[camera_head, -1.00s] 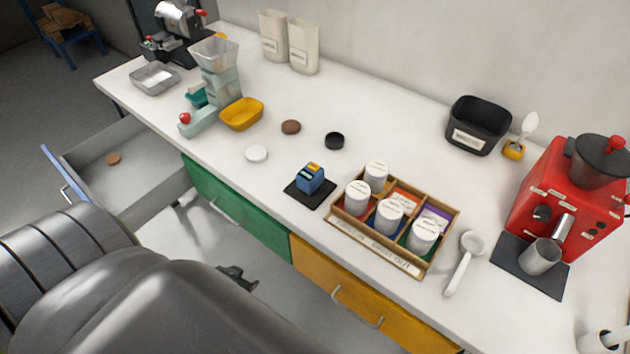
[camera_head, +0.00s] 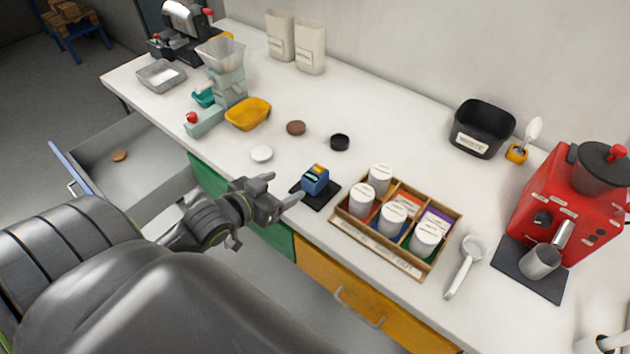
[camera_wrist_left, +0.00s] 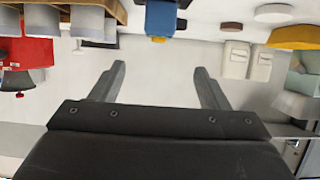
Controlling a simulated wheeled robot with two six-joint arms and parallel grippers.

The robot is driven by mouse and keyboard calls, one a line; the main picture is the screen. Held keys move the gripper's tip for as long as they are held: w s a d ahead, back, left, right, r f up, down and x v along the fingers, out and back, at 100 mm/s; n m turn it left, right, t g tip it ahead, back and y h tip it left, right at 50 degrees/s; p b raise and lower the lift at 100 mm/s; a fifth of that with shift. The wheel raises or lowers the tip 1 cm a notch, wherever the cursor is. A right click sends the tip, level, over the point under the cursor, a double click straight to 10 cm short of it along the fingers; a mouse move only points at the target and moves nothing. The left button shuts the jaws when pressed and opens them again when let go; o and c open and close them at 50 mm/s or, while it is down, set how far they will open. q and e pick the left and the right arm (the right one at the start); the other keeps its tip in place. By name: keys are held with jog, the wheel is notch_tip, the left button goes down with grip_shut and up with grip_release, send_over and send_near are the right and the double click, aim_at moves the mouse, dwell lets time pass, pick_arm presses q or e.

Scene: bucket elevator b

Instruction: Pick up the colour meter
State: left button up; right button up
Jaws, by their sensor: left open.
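The colour meter looks to be the small blue block (camera_head: 315,180) with a yellow and dark top, standing on a black mat (camera_head: 322,197) near the counter's front edge. My left gripper (camera_head: 283,188) is open and empty, just left of the blue block, its fingers pointing toward it. In the left wrist view the blue block (camera_wrist_left: 161,18) is at the top centre, beyond the two spread fingers (camera_wrist_left: 160,82) and not between them.
A wooden tray (camera_head: 375,241) with several white-lidded jars stands right of the mat. A white disc (camera_head: 262,153), a brown disc (camera_head: 296,128) and a black ring (camera_head: 340,142) lie behind. A drawer (camera_head: 115,165) is open at left.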

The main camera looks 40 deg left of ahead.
aim_at(316, 173)
pick_arm(q)
jog(key=p+x, duration=0.1)
jog(key=x, duration=0.8)
jog(key=shift+w+f, duration=0.25)
jog(key=shift+w, duration=0.15)
jog(key=shift+w+d+f+p, duration=0.1)
jog(key=shift+w+f+p, duration=0.2)
jog(key=shift+w, duration=0.15)
jog(key=shift+f+p+x, duration=0.2)
jog(key=shift+p+x, duration=0.25)
jog(key=shift+x, duration=1.65)
jog(key=shift+s, duration=0.15)
jog(key=shift+c, duration=1)
jog(key=c, duration=0.9)
jog(key=shift+r, duration=0.1)
jog(key=shift+c, duration=1.2)
